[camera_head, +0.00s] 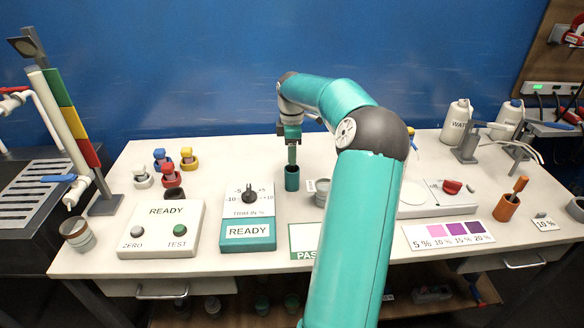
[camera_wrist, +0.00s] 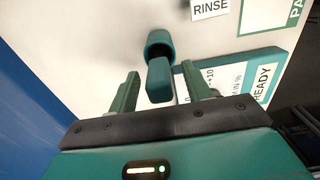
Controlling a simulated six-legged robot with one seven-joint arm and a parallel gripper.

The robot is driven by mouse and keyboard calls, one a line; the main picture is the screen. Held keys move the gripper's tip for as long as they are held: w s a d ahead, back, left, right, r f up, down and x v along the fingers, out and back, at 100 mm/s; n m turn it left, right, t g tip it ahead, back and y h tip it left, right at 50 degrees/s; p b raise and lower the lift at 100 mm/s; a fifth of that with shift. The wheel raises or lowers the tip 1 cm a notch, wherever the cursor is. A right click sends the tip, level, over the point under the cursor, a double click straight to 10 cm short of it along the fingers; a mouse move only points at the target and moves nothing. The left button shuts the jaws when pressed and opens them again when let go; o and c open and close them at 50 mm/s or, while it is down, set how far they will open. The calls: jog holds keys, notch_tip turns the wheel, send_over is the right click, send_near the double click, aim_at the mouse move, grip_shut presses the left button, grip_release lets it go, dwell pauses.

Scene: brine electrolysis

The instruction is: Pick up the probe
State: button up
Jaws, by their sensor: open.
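The probe (camera_wrist: 159,80) has a teal block-shaped handle and stands in a round, dark teal holder (camera_wrist: 160,46). The holder (camera_head: 292,180) also shows in the head view, upright on the white bench behind the trim box. My gripper (camera_wrist: 160,72) is open, with one green finger on each side of the probe handle and visible gaps between. In the head view my gripper (camera_head: 291,148) points down just above the holder. There the fingers and the probe overlap, so I cannot tell them apart. The probe's lower end is hidden in the holder.
The trim box (camera_head: 247,236) reading READY stands in front and left of the holder. A grey cup (camera_head: 322,192) stands close on its right. Several coloured plugs stand farther left. A blue wall (camera_head: 200,70) rises behind the bench (camera_head: 120,185). My arm hides part of the bench.

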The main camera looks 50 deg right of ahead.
jog(key=c, duration=1.1)
jog(key=shift+o, duration=0.2)
jog(key=shift+r, duration=0.1)
